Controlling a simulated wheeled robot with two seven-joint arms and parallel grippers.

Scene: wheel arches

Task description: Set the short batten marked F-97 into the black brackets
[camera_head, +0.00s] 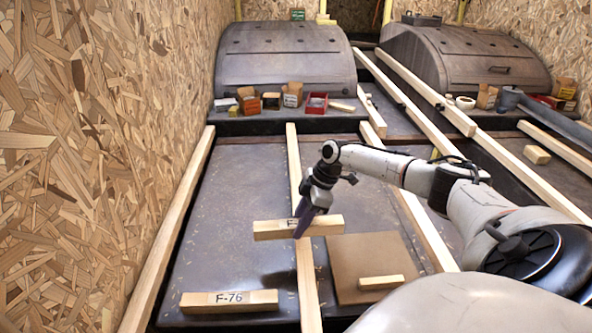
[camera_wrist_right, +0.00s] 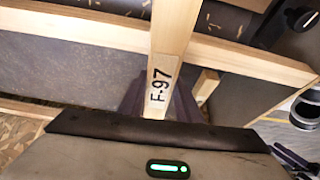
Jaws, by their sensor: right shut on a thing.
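My right gripper (camera_head: 304,222) is shut on a short pale batten (camera_head: 325,226) and holds it level, crosswise above a long floor batten, with a shadow below. In the right wrist view, the held batten (camera_wrist_right: 174,40) shows the label F-97 close to the gripper (camera_wrist_right: 155,108). Another short batten marked F-76 (camera_head: 230,300) lies on the dark floor at the front left. I cannot make out the black brackets with certainty. My left gripper is not in view.
Long pale battens (camera_head: 174,235) run along the floor. A brown board (camera_head: 350,250) carries a small wooden block (camera_head: 381,282). Small boxes (camera_head: 292,94) stand before the left wheel arch (camera_head: 285,60). A right wheel arch (camera_head: 470,60) stands behind. A chipboard wall (camera_head: 90,150) bounds the left.

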